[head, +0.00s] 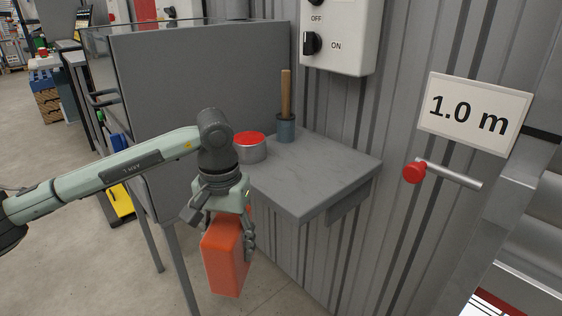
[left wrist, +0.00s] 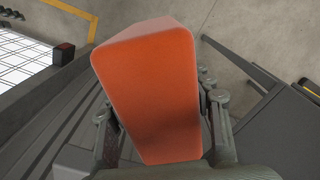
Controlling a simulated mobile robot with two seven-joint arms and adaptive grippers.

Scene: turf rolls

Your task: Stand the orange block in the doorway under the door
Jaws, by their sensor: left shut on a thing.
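The orange block (head: 225,258) hangs upright in my left gripper (head: 222,222), clear of the floor, in front of the grey shelf. The gripper is shut on the block's upper part, with fingers on both sides. In the left wrist view the orange block (left wrist: 152,90) fills the middle, between the fingers of my left gripper (left wrist: 165,125). A doorway may lie at the right edge of the head view, where a grey frame (head: 490,235) shows; the door itself I cannot make out. My right gripper is not in view.
A grey shelf (head: 310,180) behind the gripper holds a red-topped tin (head: 250,148) and a wooden-handled tool in a blue-grey cup (head: 286,125). A red-knobbed lever (head: 445,174) sticks out from the corrugated wall below a "1.0 m" sign (head: 472,113). Bare floor (head: 265,300) shows below the block.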

